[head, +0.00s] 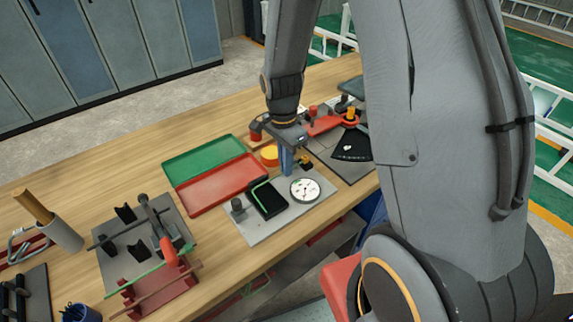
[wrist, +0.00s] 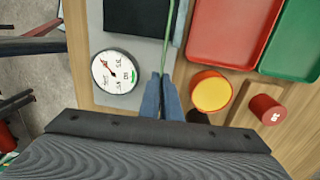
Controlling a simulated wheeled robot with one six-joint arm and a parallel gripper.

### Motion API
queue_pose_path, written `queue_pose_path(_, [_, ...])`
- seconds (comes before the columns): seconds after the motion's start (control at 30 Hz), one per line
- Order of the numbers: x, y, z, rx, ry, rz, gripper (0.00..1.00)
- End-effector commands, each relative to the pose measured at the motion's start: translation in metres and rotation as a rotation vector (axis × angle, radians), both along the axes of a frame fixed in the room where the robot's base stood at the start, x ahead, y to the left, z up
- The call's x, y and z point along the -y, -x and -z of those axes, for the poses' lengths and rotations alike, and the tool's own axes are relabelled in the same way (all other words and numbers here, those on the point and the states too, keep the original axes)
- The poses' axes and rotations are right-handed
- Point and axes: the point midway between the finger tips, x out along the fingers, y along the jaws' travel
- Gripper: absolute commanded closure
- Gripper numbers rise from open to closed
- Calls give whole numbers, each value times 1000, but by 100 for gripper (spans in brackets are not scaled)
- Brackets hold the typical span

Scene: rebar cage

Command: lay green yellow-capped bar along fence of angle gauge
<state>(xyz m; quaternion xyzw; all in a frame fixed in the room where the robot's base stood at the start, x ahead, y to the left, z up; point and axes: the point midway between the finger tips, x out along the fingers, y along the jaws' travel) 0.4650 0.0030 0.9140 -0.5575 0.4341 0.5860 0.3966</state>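My gripper (head: 286,170) points down over the grey plate of what looks like the angle gauge (head: 247,228). In the wrist view its blue fingers (wrist: 163,82) are close together on a thin green bar (wrist: 168,35). I cannot tell whether the bar touches the strip or the plate. Its yellow cap is not clearly seen.
A red tray (head: 222,190) and a green tray (head: 202,158) lie beside the plate. A yellow-topped cylinder (wrist: 211,93) and a red cylinder (wrist: 264,110) stand near the fingers. Another green bar (head: 140,274) lies on a red rack (head: 165,300). A red-armed tool (head: 325,124) stands behind.

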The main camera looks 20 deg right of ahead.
Motion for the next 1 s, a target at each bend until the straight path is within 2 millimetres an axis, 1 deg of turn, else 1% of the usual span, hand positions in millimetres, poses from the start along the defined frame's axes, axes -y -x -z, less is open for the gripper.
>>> queue_pose_path(0.47, [-2, -6, 0, 0, 0, 0, 100])
queue_pose_path(0.57, [-2, -6, 0, 0, 0, 0, 85])
queue_pose_path(0.6, [-2, -6, 0, 0, 0, 0, 78])
queue_pose_path(0.63, [-2, -6, 0, 0, 0, 0, 75])
queue_pose_path(0.87, [-2, -6, 0, 0, 0, 0, 75])
queue_pose_path(1.0, [-2, -7, -4, 1, 0, 0, 75])
